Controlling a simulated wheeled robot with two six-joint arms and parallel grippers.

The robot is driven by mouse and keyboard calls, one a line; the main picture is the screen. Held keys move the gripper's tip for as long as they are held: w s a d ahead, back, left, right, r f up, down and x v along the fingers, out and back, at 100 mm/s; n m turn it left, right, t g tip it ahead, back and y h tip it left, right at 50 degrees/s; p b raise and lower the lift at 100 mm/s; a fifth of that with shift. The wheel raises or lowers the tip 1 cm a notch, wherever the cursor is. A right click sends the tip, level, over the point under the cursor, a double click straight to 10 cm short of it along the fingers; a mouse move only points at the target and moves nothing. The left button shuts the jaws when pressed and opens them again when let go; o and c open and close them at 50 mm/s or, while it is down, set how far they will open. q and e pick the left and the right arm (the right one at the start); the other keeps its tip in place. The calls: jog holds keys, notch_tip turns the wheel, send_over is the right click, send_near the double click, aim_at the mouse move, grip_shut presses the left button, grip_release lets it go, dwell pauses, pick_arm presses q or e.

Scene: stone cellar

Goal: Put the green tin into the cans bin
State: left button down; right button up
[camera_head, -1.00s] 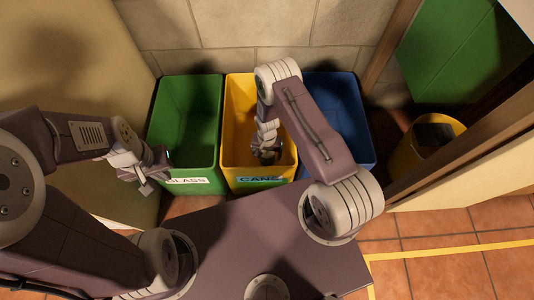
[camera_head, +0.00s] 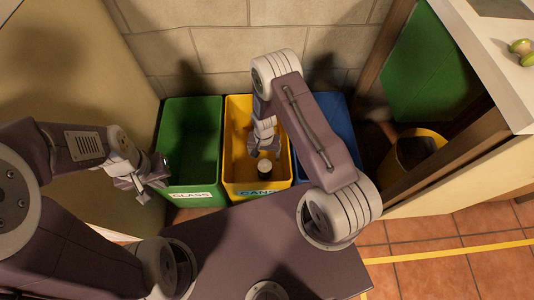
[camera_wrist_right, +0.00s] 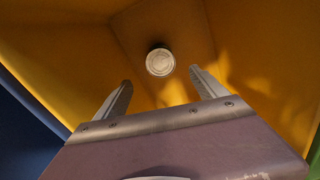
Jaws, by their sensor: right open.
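The cans bin (camera_head: 232,150) is yellow, open at the top and labelled CANS. A tin (camera_head: 264,175) with a pale round lid and a dark side is inside it; its green colour does not show clearly. In the right wrist view the tin's lid (camera_wrist_right: 160,62) lies beyond the fingertips, apart from them, within the yellow walls. I cannot tell whether it rests on the bottom. My right gripper (camera_head: 264,153) is open and empty over the bin, its fingers (camera_wrist_right: 160,84) spread. My left gripper (camera_head: 148,188) is beside the green bin, its jaws unclear.
A green bin (camera_head: 190,112) labelled GLASS stands left of the cans bin. A blue bin (camera_head: 338,115) stands to its right, partly behind my right arm. A stone wall (camera_head: 220,50) is close behind. A yellow round container (camera_head: 415,150) and a counter (camera_head: 490,60) are at the right.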

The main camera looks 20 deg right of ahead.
jog(key=s+d+r+n, duration=0.1)
jog(key=s+r, duration=0.3)
jog(key=r, duration=0.4)
jog(key=s+d+r+n, duration=0.1)
jog(key=s+r, duration=0.3)
jog(key=r, duration=0.5)
jog(key=s+d+r+n+t, duration=0.1)
jog(key=s+r+n, duration=0.2)
jog(key=r, duration=0.6)
jog(key=shift+s+r, duration=0.2)
jog(key=shift+s, duration=0.2)
